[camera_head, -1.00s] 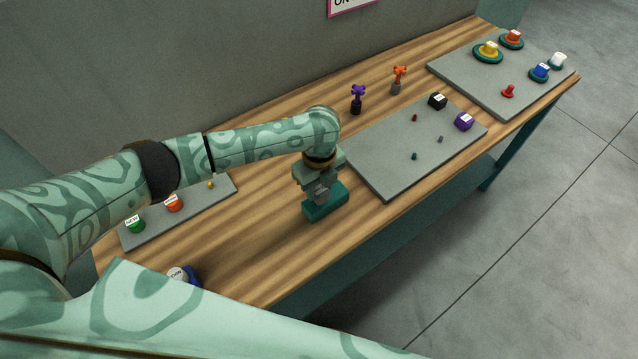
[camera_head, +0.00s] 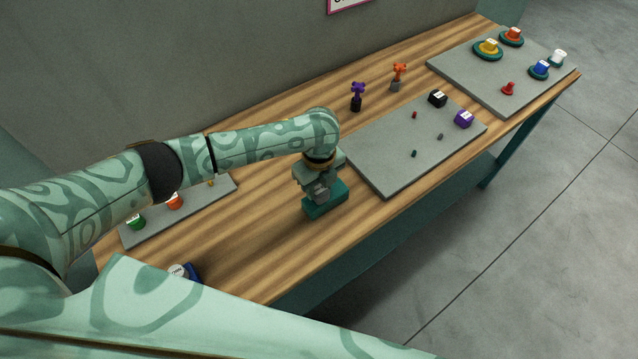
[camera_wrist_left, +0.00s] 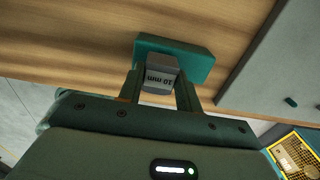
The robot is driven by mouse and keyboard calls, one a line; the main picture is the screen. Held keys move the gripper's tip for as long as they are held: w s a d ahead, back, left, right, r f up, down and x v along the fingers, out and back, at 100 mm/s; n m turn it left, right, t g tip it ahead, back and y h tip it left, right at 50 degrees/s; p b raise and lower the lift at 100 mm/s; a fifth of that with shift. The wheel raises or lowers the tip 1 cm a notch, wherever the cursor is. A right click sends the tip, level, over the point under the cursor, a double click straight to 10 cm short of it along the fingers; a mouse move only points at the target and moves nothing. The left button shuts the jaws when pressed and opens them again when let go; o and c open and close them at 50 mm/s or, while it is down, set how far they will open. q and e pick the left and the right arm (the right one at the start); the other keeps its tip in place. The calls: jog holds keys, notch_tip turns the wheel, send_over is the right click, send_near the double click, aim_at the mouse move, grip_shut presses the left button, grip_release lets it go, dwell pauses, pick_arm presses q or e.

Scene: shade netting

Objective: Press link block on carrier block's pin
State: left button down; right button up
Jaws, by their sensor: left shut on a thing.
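A teal block (camera_head: 328,207), which I take for the carrier block, lies on the wooden table below my left gripper. It also shows in the left wrist view (camera_wrist_left: 197,62). My left gripper (camera_head: 320,188) points down, shut on a grey block (camera_wrist_left: 160,77) marked "10 mm", which I take for the link block. The grey block sits between the two fingers and overlaps the middle of the teal block in both views. The pin is hidden, and I cannot tell whether the grey block is fully down on it. My right gripper is not in view.
A grey board (camera_head: 390,165) with small pegs and black and purple blocks lies right of the gripper. Another board (camera_head: 510,95) holds coloured pieces further back. A narrow board (camera_head: 200,212) lies left. The table's front edge is close to the teal block.

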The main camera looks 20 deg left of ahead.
aim_at(319, 188)
pick_arm(q)
jog(key=shift+f, duration=0.6)
jog(key=c, duration=0.9)
grip_release()
notch_tip(319, 188, up, 16)
jog(key=p, duration=0.4)
jog(key=shift+r+p, duration=0.15)
jog(key=shift+p, duration=0.25)
